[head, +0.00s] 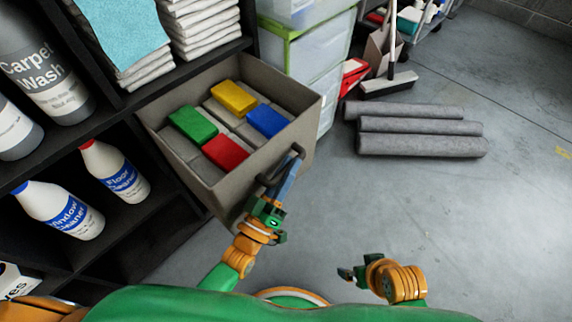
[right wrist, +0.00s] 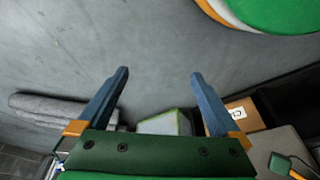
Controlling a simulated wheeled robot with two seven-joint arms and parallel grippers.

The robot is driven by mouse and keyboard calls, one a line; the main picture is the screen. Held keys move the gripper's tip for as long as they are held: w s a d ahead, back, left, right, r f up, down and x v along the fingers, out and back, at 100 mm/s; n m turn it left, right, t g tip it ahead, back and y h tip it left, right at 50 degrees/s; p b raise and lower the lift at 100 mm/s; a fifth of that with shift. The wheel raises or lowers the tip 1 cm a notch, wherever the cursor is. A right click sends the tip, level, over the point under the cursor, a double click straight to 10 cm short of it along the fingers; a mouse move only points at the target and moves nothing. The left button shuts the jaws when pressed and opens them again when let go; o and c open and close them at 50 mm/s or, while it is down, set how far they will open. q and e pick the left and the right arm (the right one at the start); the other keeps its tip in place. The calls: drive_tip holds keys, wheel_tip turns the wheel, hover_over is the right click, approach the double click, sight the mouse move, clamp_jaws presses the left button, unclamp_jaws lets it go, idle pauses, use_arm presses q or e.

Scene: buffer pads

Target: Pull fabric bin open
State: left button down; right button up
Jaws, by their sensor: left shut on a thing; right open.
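The grey-beige fabric bin (head: 309,130) is pulled well out of the dark shelf, its open top facing up. Inside lie a green pad (head: 192,124), a yellow pad (head: 233,97), a red pad (head: 225,151) and a blue pad (head: 267,120), with grey blocks under and around them. My left gripper (head: 284,182) is shut on the dark handle (head: 296,151) at the bin's front; its fingers partly hide the handle. My right gripper (head: 349,273) is low in the head view, apart from the bin. The right wrist view (right wrist: 160,76) shows it open and empty.
The dark shelf (head: 130,107) holds a Carpet Wash bottle (head: 45,65), a Floor Cleaner bottle (head: 114,172), a Window Cleaner bottle (head: 62,210) and folded towels. Grey rolls (head: 420,127) lie on the floor near a broom head (head: 389,84). The floor at right is clear.

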use_arm(q)
drive_tip(key=c, duration=1.1)
unclamp_jaws()
drive_tip(key=v, duration=0.7)
use_arm(e)
drive_tip(key=shift+f, duration=0.65)
use_arm(q)
drive_tip(key=shift+s, duration=0.1)
